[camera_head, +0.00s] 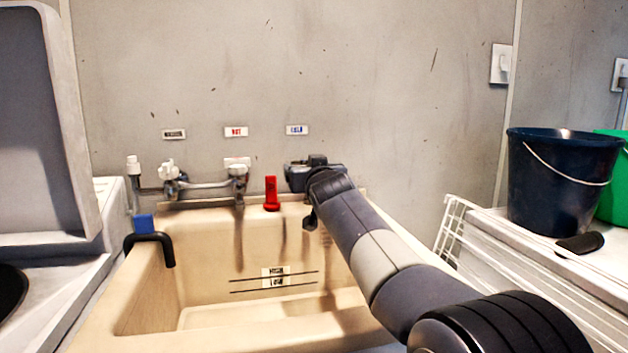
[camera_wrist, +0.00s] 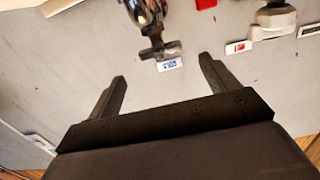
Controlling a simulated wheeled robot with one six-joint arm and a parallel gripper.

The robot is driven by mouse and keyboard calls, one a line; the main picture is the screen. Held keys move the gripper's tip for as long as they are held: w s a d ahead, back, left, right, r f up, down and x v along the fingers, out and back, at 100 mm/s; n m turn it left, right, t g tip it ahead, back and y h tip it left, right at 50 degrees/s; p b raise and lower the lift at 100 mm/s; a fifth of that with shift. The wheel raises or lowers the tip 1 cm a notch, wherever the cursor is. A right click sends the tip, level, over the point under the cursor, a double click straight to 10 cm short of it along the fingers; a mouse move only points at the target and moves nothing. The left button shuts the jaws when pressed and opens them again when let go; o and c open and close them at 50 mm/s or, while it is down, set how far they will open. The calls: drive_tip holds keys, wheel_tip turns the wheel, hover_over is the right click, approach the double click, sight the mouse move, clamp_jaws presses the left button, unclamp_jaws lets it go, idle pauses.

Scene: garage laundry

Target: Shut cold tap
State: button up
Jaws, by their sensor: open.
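The cold tap (camera_wrist: 152,38) is a metal tap with a T-shaped handle, beside a blue-lettered label (camera_wrist: 170,64) in the wrist view. My gripper (camera_wrist: 162,68) is open, one finger on each side of the handle's end, with clear gaps and nothing held. In the head view my gripper (camera_head: 312,175) is at the wall below the blue-lettered label (camera_head: 297,130) and hides most of the cold tap. The hot tap's white knob (camera_head: 238,167) is left of it, under a red-lettered label (camera_head: 236,131).
A beige sink (camera_head: 210,222) lies below the taps. A red upright piece (camera_head: 271,193) stands on its back rim, close left of my gripper. A black hook-shaped piece (camera_head: 150,237) is on the left rim. A dark blue bucket (camera_head: 558,185) stands right.

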sight(305, 162)
drive_tip(key=s, duration=0.4)
drive_tip(key=shift+d+b, duration=0.4)
drive_tip(key=w+p, duration=0.1)
drive_tip(key=w, duration=0.2)
drive_tip(key=w+a+p, duration=0.1)
drive_tip(key=w, duration=0.3)
drive_tip(key=w+a+p, duration=0.1)
drive_tip(key=w, duration=0.2)
drive_tip(key=shift+w+a, duration=0.1)
drive_tip(key=shift+w, duration=0.2)
drive_tip(key=shift+s, duration=0.1)
